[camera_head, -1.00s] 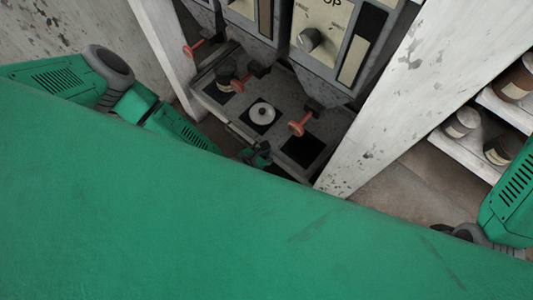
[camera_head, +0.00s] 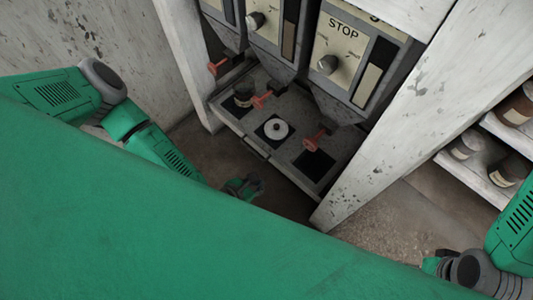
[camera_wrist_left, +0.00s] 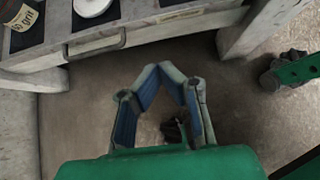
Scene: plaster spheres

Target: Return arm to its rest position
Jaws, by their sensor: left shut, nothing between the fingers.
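My left arm (camera_head: 160,150) comes in from the left, over the edge of my green body. My left gripper (camera_head: 245,187) is in front of the dispenser bench, over the floor and apart from the bench. In the left wrist view the gripper (camera_wrist_left: 170,72) has its fingertips together, with nothing between them. Part of my right arm (camera_head: 500,245) shows at the lower right; its gripper cannot be made out.
The bench (camera_head: 226,117) holds a white round piece (camera_head: 276,129) on a black pad and a labelled jar (camera_head: 243,95). Red-handled dispensers (camera_head: 320,138) hang above, one marked STOP. A white post (camera_head: 400,120) stands right of it. A shelf (camera_head: 470,175) holds jars. Floor in front is clear.

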